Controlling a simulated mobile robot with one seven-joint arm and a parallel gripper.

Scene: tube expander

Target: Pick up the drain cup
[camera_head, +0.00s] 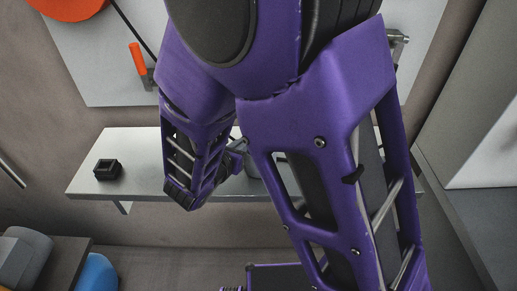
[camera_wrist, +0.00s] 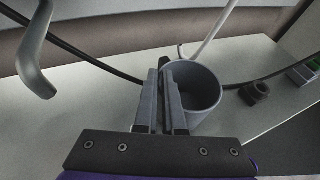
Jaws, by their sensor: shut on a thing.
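The drain cup (camera_wrist: 207,88) is a grey round cup, open at the top, in the wrist view. It stands upright, on or just above the white shelf; I cannot tell which. My gripper (camera_wrist: 166,72) is shut on the cup's near-left wall, with its fingers close together at the rim. The fingers hide part of that wall. In the head view only a small grey piece of the cup (camera_head: 250,165) shows behind my purple arm, which hides most of it and my fingertips.
The white shelf (camera_head: 85,177) runs along the wall. A small black square block (camera_head: 108,169) stands at its left end. A black cable (camera_wrist: 85,58) crosses behind the gripper. An orange-handled tool (camera_head: 138,59) hangs on the board above.

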